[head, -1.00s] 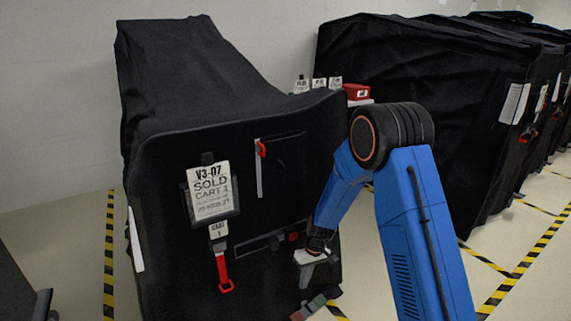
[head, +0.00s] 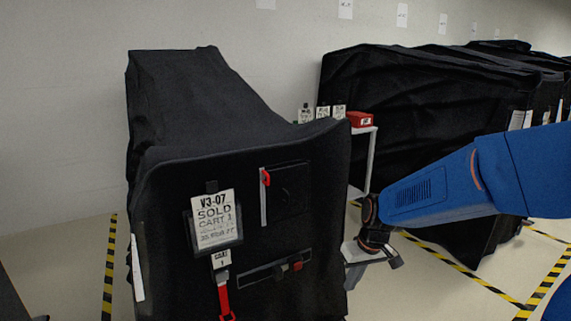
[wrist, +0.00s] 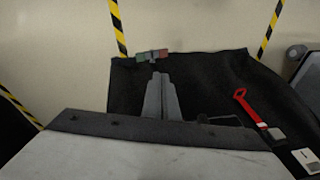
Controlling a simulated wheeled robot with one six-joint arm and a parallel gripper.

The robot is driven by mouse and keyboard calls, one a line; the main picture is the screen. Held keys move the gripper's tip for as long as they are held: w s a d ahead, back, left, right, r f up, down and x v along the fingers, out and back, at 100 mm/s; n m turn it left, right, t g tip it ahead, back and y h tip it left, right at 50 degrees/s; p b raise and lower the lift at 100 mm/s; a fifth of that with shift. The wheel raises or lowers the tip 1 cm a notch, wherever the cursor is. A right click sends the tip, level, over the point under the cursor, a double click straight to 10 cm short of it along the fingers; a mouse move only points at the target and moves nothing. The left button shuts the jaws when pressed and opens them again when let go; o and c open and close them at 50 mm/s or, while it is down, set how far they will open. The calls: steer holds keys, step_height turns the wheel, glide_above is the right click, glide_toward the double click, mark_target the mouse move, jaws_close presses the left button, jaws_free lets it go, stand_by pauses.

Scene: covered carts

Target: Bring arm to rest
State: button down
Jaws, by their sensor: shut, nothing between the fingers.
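My gripper (head: 353,275) is beside the right edge of the black-covered cart (head: 170,270), partly hidden by its own wrist in the head view. In the wrist view my gripper (wrist: 158,76) shows its two grey fingers together, with nothing between them. My blue arm (head: 430,190) reaches in from the right of the head view and bends down at the wrist. I cannot tell whether the fingers touch the cover.
More covered carts (head: 420,100) fill the right. Striped tape (head: 109,270) marks the floor.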

steer(key=s+d+r+m+t, duration=0.1)
steer(key=s+d+r, duration=0.2)
steer(key=s, duration=0.5)
steer(key=s+d+r+m+t+h, duration=0.1)
steer(key=s+d+r, duration=0.3)
steer(key=s, duration=0.4)
steer(key=s+d+r+m+t+h, duration=0.1)
steer(key=s+d+r, duration=0.2)
steer(key=s, duration=0.5)
steer(key=shift+d+r+m, duration=0.15)
steer(key=shift+r+m, duration=0.15)
steer(key=shift+r, duration=0.05)
